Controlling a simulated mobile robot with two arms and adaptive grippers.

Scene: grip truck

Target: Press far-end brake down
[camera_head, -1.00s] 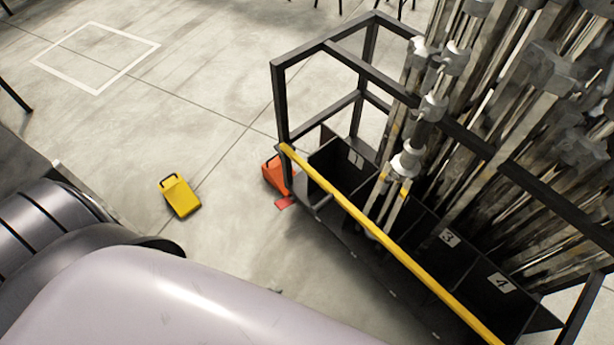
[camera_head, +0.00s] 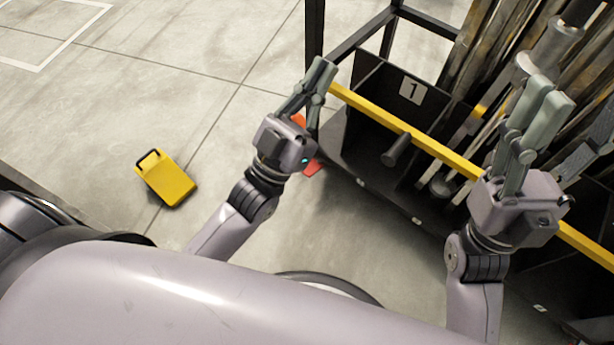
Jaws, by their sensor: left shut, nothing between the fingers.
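The grip truck is a black-framed cart with a yellow bar (camera_head: 385,119) along its near side. A red pedal (camera_head: 313,168) shows low at the cart's left corner, close to the floor, with an orange-red part (camera_head: 299,121) above it. Both are partly hidden behind my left gripper (camera_head: 323,78). That gripper is shut and empty, its fingers pointing up beside the left end of the yellow bar, above the pedal. My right gripper (camera_head: 545,108) is in front of the cart, over the yellow bar, fingers up; whether they are apart is unclear.
A yellow block with a black handle (camera_head: 168,180) lies on the floor at left. The cart holds many metal stands and poles (camera_head: 500,60) in black compartments, one marked with a number 1 sign (camera_head: 411,90). Open concrete floor lies left of the cart.

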